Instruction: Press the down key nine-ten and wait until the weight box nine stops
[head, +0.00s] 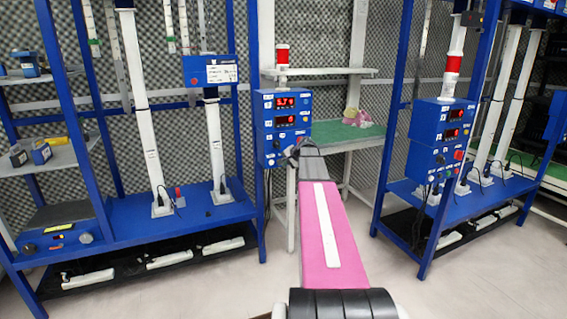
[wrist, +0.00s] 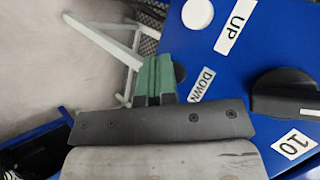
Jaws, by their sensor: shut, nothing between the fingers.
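My gripper (head: 294,150) is shut and empty, with its tip at the lower face of the blue control box (head: 283,112) in the head view. In the wrist view the green fingers (wrist: 155,78) are together beside a round dark key (wrist: 179,72), which they partly cover. A DOWN label (wrist: 201,85) is just right of the fingers, and an UP label (wrist: 236,27) is farther up. I cannot tell whether the fingers touch the key. A blue box (head: 210,70) with a white label hangs on the left rack; its number is unreadable.
A black knob (wrist: 285,93) and a 10 label (wrist: 295,144) are on the panel right of my fingers. The control box has two lit red displays (head: 285,102). A second control box (head: 440,125) stands at right. Grey floor (head: 390,285) is free between the racks.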

